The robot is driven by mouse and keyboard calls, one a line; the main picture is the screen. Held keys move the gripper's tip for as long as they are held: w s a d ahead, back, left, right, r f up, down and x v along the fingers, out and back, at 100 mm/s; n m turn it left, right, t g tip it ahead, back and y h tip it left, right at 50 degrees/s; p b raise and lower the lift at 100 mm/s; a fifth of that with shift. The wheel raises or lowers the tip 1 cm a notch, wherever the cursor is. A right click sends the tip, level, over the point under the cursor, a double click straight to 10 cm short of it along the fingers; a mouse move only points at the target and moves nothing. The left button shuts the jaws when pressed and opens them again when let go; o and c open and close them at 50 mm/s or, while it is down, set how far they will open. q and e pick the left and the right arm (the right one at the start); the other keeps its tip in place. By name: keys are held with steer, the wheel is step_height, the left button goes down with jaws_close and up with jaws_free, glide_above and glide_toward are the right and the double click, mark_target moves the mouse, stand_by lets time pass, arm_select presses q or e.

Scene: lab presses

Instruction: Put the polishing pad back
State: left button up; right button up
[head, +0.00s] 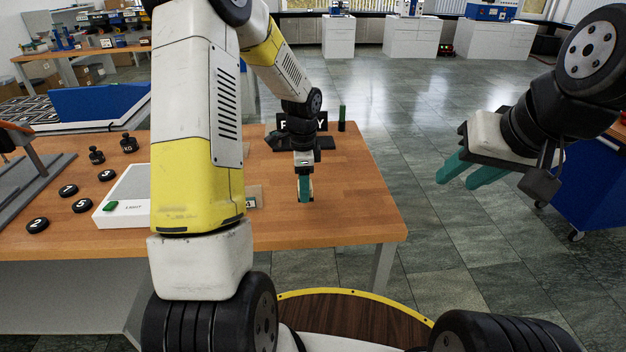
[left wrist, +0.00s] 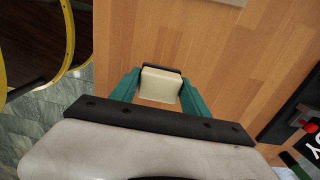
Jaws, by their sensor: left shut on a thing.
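The polishing pad, a cream block with a dark edge (left wrist: 160,86), sits between the teal fingers of my left gripper (left wrist: 158,92) in the left wrist view. My left gripper (head: 305,190) is shut on it, pointing down over the right part of the wooden table (head: 350,205). In the head view the fingers mostly hide the pad, and I cannot tell whether it touches the table. My right gripper (head: 465,173) is open and empty, out over the floor to the right of the table.
A black stand with partly hidden white lettering (head: 322,143) and a green cylinder (head: 342,118) are behind my left gripper. The table's right front is clear.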

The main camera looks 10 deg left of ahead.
arm_select(q)
steer(key=shift+w+a, duration=0.3)
steer(key=shift+w, duration=0.25)
steer(key=shift+s+f, duration=0.1)
steer(key=shift+f, duration=1.7)
steer(key=shift+f, duration=0.15)
steer(key=o, duration=1.3)
